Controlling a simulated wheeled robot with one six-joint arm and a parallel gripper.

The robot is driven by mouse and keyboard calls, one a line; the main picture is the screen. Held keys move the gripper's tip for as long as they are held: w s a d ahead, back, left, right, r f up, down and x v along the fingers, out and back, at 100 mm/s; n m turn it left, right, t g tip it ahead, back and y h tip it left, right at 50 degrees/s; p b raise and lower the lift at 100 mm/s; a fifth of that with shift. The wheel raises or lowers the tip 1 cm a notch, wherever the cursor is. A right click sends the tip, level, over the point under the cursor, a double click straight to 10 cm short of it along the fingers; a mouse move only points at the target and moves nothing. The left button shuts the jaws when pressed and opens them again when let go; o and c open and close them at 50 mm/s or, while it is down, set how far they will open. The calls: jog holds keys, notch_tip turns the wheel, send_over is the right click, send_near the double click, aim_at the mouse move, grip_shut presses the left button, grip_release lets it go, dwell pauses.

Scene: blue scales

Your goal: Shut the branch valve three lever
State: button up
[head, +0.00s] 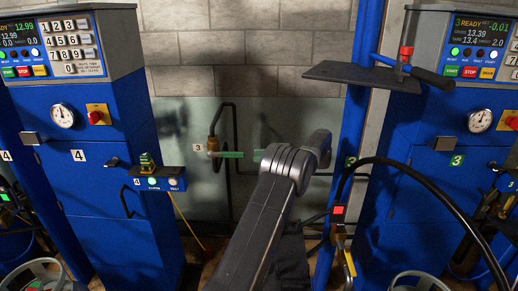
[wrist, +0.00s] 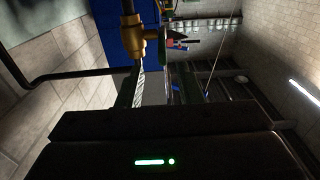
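The branch valve is a brass body (head: 213,144) on a dark pipe at the back wall, beside a white label "3" (head: 198,147). Its green lever (head: 230,154) points right, roughly level, in the head view. The brass body (wrist: 133,38) also shows at the top of the wrist view, close ahead of the fingers. My gripper (wrist: 158,80) appears open, its two dark fingers apart. In the head view my arm reaches toward the lever from the right and hides most of the gripper. I cannot tell whether a finger touches the lever.
Blue scale cabinets stand left (head: 95,185) and right (head: 425,190) of my arm. A blue post (head: 350,110) and a dark shelf (head: 365,75) are close on the right. A black hose (head: 425,180) curves across the right side. Dark pipes run along the wall behind the valve.

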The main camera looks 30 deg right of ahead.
jog(key=shift+s+d+r+p, duration=0.3)
jog(key=shift+d+p, duration=0.05)
jog(key=shift+p, duration=2.1)
jog(key=shift+s+d+f+p, duration=0.1)
jog(key=shift+s+f+p, duration=0.15)
jog(key=shift+p, duration=0.8)
jog(key=shift+w+f+b, duration=0.2)
jog(key=shift+f+b, duration=0.1)
jog(key=shift+b, duration=0.85)
jog(key=b, duration=0.2)
jog(key=shift+w+a+b, duration=0.15)
jog(key=shift+a+b, duration=0.05)
jog(key=shift+b, duration=0.1)
jog(key=a+b, duration=0.1)
jog(key=b, duration=0.5)
jog(key=shift+w, duration=0.25)
jog(key=shift+w+a+r+b, duration=0.1)
jog(key=shift+a+r+b, duration=0.1)
jog(key=shift+b, duration=0.85)
jog(key=shift+d+r+p, duration=0.2)
jog(key=shift+r+p, duration=0.15)
jog(key=shift+p, duration=0.95)
jog(key=d+p, duration=0.1)
jog(key=p, duration=0.5)
jog(key=shift+s, duration=0.3)
jog(key=p, duration=0.5)
jog(key=shift+s+d+f, duration=0.1)
jog(key=shift+s+d, duration=0.1)
jog(key=shift+s, duration=0.15)
